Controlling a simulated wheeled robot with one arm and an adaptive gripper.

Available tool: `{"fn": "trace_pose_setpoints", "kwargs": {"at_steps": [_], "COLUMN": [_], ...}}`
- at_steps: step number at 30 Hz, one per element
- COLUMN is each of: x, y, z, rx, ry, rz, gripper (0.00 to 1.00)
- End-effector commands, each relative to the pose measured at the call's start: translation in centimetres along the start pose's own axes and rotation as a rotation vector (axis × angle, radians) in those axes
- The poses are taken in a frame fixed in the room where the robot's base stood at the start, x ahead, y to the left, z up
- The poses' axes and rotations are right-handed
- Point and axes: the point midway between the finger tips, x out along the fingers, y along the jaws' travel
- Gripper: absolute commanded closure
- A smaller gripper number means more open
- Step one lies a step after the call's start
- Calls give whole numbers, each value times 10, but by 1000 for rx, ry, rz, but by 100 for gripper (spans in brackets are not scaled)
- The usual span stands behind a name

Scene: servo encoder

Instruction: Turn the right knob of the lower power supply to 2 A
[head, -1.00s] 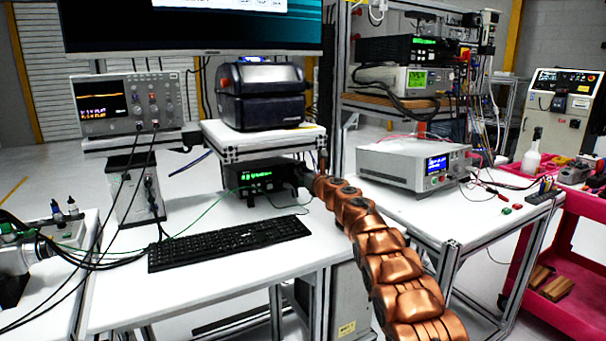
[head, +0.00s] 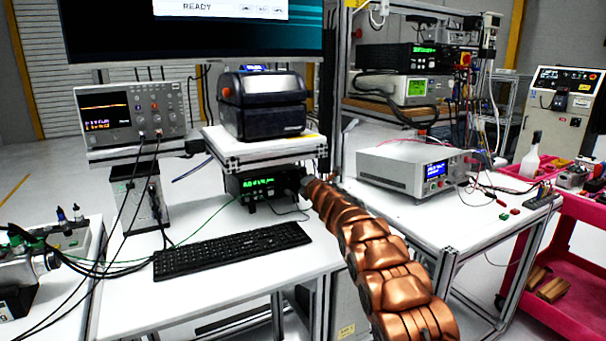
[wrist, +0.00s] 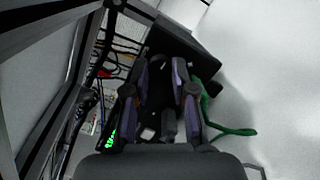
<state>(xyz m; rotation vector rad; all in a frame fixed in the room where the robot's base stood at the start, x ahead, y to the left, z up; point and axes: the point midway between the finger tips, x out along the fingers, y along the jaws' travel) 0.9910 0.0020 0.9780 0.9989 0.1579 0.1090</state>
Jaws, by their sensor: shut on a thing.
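The lower power supply (head: 262,184) is a black box with a lit green display, standing under the small shelf on the white bench. Its digits are too small to read. My gripper (head: 300,187) is at the right end of its front, where the right knob is; the knob is hidden behind it. In the wrist view the two fingers of my gripper (wrist: 160,78) straddle something dark against the black casing (wrist: 188,48), shut on what appears to be the right knob. Green digits (wrist: 111,138) show at the lower left of that view, too partial to read.
A green lead (wrist: 232,131) runs close beside the fingers. A keyboard (head: 232,249) lies in front of the supply. The shelf (head: 265,150) with a dark printer-like box (head: 262,103) is just above. A grey instrument (head: 415,170) stands on the right bench.

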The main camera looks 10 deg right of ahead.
Motion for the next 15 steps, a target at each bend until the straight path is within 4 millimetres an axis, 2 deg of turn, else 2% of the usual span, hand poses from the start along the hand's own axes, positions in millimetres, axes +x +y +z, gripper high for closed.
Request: {"fn": "trace_pose_setpoints", "kwargs": {"at_steps": [9, 15], "x": [0, 0], "y": [6, 5], "z": [2, 2], "rx": [261, 375], "ry": [0, -1], "rz": [-47, -67], "gripper": [100, 100]}}
